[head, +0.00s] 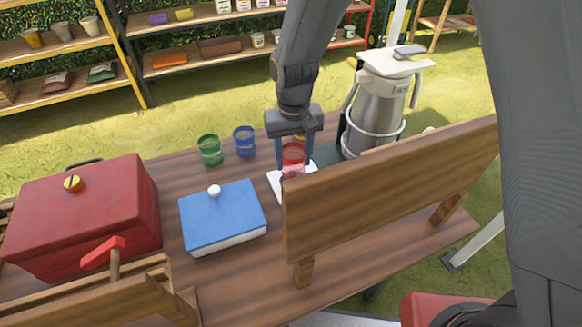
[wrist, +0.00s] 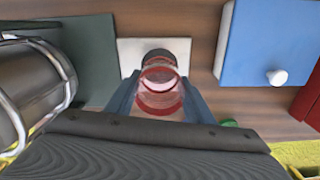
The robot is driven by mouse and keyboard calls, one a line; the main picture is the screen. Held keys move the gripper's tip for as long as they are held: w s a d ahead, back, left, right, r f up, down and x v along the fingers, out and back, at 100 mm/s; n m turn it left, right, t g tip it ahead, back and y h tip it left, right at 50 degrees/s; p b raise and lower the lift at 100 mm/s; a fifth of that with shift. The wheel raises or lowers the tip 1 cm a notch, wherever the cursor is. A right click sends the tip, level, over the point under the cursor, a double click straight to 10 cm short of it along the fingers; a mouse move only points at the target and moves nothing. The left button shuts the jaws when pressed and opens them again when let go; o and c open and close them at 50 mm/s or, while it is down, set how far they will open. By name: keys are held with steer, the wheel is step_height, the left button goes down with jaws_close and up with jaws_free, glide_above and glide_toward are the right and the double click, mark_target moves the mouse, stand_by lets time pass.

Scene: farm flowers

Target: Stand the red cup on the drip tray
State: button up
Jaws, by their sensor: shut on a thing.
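The red see-through cup (head: 292,156) is between the fingers of my gripper (head: 293,160), which is shut on it. The wrist view shows the cup (wrist: 160,88) between both fingers, over a white square tray (wrist: 130,48). A dark round shape (wrist: 163,55) shows at the cup's far end there. The white tray (head: 279,186) is partly hidden by the gripper and the bench-like wooden board in the head view. I cannot tell whether the cup touches the tray.
A steel urn (head: 376,115) stands on a dark base beside the tray. A green cup (head: 210,150), a blue cup (head: 244,141), a blue-lidded box (head: 222,215) and a red chest (head: 85,215) are to the left. A raised wooden board (head: 390,190) stands in front.

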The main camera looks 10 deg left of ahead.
mark_target(293, 169)
steer(key=shift+f+p, duration=0.55)
steer(key=shift+f, duration=1.6)
steer(key=shift+f, duration=0.1)
steer(key=o, duration=1.1)
steer(key=shift+c, duration=0.2)
step_height(293, 169, up, 12)
steer(key=b, duration=0.3)
